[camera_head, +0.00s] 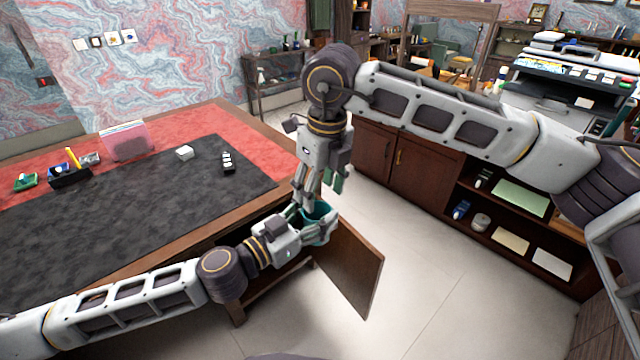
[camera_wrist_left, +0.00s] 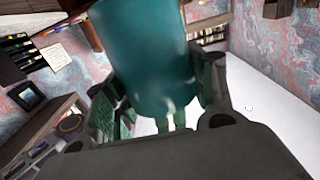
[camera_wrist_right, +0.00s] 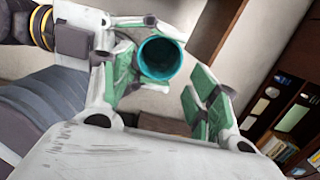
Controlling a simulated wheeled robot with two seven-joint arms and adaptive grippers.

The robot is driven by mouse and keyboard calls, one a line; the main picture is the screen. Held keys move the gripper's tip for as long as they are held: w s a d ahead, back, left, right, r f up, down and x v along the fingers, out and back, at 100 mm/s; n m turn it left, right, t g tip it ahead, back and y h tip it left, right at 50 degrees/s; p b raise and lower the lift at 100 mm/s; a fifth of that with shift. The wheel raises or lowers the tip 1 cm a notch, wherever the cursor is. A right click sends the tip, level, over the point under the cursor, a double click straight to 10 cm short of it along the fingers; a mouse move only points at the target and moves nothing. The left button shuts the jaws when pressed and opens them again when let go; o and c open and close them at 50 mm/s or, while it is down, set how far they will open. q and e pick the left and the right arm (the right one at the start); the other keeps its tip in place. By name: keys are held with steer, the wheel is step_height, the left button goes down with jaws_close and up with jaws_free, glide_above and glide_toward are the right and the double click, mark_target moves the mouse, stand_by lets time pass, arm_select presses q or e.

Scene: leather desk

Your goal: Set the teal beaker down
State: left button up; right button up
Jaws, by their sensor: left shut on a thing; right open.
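The teal beaker (camera_head: 319,213) is held in my left gripper (camera_head: 318,228), off the desk's right edge and above the floor. In the left wrist view the beaker (camera_wrist_left: 150,60) fills the upper middle, with the fingers on both sides of it. In the right wrist view I look into the beaker's open round mouth (camera_wrist_right: 162,59). My right gripper (camera_head: 306,202) is open and points down close over the beaker. In its wrist view its green-padded fingers stand apart, with the beaker near the left one; I cannot tell whether they touch.
The desk's dark leather mat (camera_head: 120,210) has much clear room. A small white box (camera_head: 184,153), a black item with white tops (camera_head: 228,163), a pink file holder (camera_head: 126,140) and a pen tray (camera_head: 70,178) stand on the desk. A brown panel (camera_head: 348,268) stands out below the grippers.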

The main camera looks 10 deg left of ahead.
steer(key=shift+w+a+f, duration=0.15)
steer(key=shift+f, duration=1.65)
steer(key=shift+w+a+f, duration=0.1)
steer(key=shift+a+f, duration=0.1)
steer(key=shift+f, duration=1.65)
steer(key=shift+w+a+f, duration=0.15)
steer(key=shift+f, duration=1.65)
steer(key=shift+c, duration=0.2)
steer(key=c, duration=0.7)
arm_select(q)
steer(key=o, duration=1.2)
arm_select(e)
steer(key=shift+c, duration=0.3)
arm_select(q)
steer(key=shift+f, duration=0.1)
